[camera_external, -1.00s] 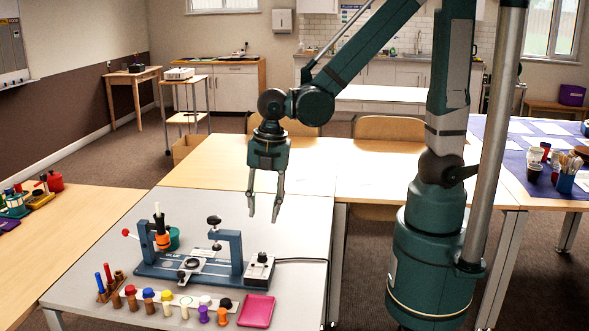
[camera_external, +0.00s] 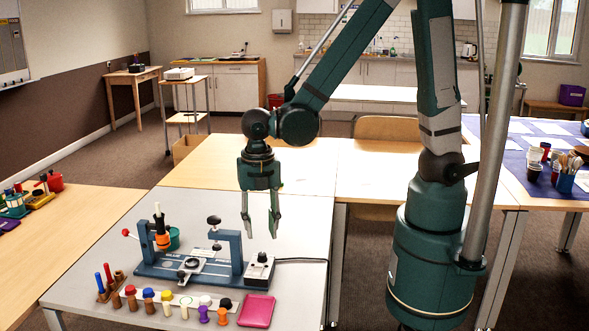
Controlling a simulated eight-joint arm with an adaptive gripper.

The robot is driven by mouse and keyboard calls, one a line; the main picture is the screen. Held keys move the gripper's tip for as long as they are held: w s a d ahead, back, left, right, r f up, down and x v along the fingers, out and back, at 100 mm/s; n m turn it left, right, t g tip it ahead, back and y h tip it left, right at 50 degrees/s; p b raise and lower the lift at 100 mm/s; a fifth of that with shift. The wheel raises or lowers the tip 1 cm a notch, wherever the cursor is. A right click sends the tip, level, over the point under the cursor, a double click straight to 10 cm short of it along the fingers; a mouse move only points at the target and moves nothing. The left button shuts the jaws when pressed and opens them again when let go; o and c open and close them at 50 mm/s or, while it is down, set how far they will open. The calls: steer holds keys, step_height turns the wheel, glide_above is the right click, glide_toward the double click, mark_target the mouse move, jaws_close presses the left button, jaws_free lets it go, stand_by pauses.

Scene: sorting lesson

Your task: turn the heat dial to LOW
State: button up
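The heat dial is most likely on the small grey control box (camera_external: 259,271) at the right end of the blue bench device (camera_external: 200,270). The box has a dark knob on top, too small here to read its setting or any LOW mark. My gripper (camera_external: 260,230) hangs pointing down above the table, above and behind the control box in the picture. Its two fingers are apart with nothing between them. It does not touch the box.
A blue post with a black knob (camera_external: 214,221) stands left of my gripper. An orange-collared tool (camera_external: 162,241) stands further left. Several coloured pegs (camera_external: 148,295) and a pink tray (camera_external: 257,311) lie in front. A black cable (camera_external: 300,260) runs right from the box.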

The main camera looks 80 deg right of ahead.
mark_target(262, 254)
steer(key=shift+f, duration=0.2)
steer(key=shift+f+b, duration=1)
steer(key=shift+f, duration=2.75)
steer(key=shift+c, duration=0.3)
steer(key=c, duration=0.8)
